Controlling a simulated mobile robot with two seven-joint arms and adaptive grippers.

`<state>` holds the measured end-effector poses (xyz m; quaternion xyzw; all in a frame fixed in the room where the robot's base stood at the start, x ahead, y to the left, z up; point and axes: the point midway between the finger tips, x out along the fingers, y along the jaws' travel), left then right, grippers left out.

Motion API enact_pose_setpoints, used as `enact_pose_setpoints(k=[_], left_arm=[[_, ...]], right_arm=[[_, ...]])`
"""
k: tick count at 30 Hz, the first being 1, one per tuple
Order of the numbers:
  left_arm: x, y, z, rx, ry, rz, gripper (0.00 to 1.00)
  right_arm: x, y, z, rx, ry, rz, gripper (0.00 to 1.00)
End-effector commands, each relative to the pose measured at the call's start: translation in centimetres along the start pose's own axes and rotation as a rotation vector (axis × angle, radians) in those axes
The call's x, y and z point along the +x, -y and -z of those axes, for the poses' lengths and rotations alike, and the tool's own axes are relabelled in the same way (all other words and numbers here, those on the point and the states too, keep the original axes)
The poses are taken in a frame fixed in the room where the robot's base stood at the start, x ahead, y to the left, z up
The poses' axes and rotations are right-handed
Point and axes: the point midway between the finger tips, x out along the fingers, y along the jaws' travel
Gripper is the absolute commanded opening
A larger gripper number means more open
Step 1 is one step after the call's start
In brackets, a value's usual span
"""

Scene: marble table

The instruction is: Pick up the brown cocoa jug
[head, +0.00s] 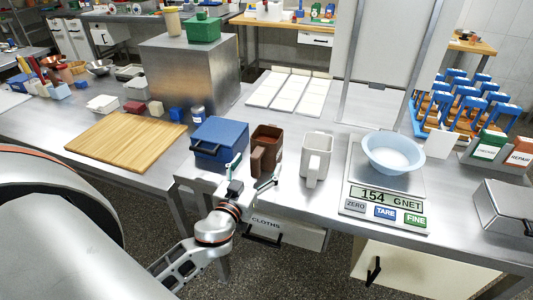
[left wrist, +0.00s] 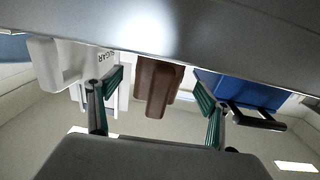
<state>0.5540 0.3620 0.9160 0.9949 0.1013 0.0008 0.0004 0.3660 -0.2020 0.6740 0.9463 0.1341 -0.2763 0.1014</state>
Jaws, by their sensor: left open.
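The brown cocoa jug (head: 268,139) stands upright on the metal table near its front edge, between a blue lidded box and a white jug. Its handle faces the front. My left gripper (head: 253,174) is open just in front of the jug, at the table's edge. In the left wrist view, which looks upside down, the brown jug (left wrist: 158,86) shows between the two spread green-padded fingers (left wrist: 160,92). I cannot tell whether either finger touches it. My right gripper is not in view.
The blue box (head: 220,139) with a black handle stands close left of the jug. The white jug (head: 316,158), marked SUGAR in the wrist view, stands to the right. Further right is a scale (head: 388,211) with a pale blue bowl (head: 393,153). A wooden board (head: 125,142) lies left.

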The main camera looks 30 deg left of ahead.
Motion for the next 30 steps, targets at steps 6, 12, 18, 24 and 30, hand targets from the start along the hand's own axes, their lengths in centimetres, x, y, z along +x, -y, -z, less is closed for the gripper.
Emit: enact_pose_setpoints(k=[6,12,18,24,30], left_arm=[[2.2,0.0,0.2,0.005,-0.001,0.000,0.78],[5.0,-0.1,0.2,0.003,-0.001,0.000,0.78],[6.3,0.0,0.0,0.002,0.001,0.000,0.78],[6.3,-0.1,0.0,0.001,0.001,0.000,0.78],[6.3,-0.1,0.0,0.001,0.001,0.001,0.29]], right_arm=[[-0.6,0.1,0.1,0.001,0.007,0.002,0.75],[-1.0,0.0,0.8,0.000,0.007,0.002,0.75],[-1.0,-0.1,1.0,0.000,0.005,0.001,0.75],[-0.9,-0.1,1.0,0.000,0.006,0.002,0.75],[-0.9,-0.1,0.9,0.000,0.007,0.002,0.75]])
